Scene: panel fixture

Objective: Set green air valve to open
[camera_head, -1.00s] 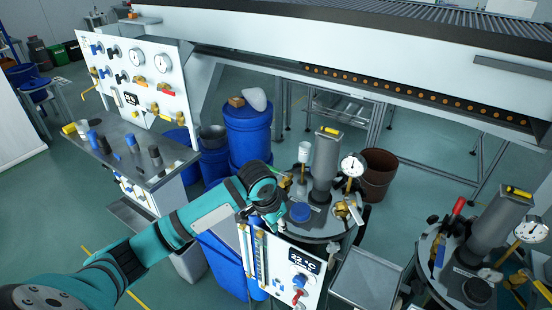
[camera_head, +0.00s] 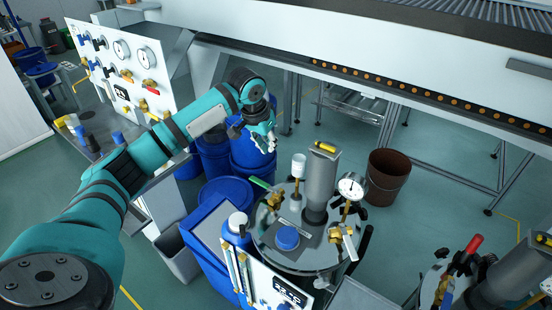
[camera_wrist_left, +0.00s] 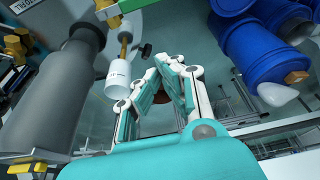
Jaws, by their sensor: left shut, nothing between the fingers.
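The green air valve has a green lever handle (camera_head: 260,184) on a brass body (camera_head: 274,202), at the left rim of the round vessel lid (camera_head: 300,262). In the head view its lever points up and left from the body. Part of the green handle (camera_wrist_left: 118,7) shows at the top edge of the left wrist view. My left gripper (camera_head: 270,148) hangs above and behind the valve, apart from it, over the blue drum. In the left wrist view its fingertips (camera_wrist_left: 168,68) are together with nothing between them. My right gripper is not in view.
A grey cylinder (camera_head: 322,185), a white cup (camera_head: 299,166) and a gauge (camera_head: 350,187) stand on the lid. Blue drums (camera_head: 250,157) stand behind it, a brown bucket (camera_head: 388,176) to its right. A second vessel is at the lower right.

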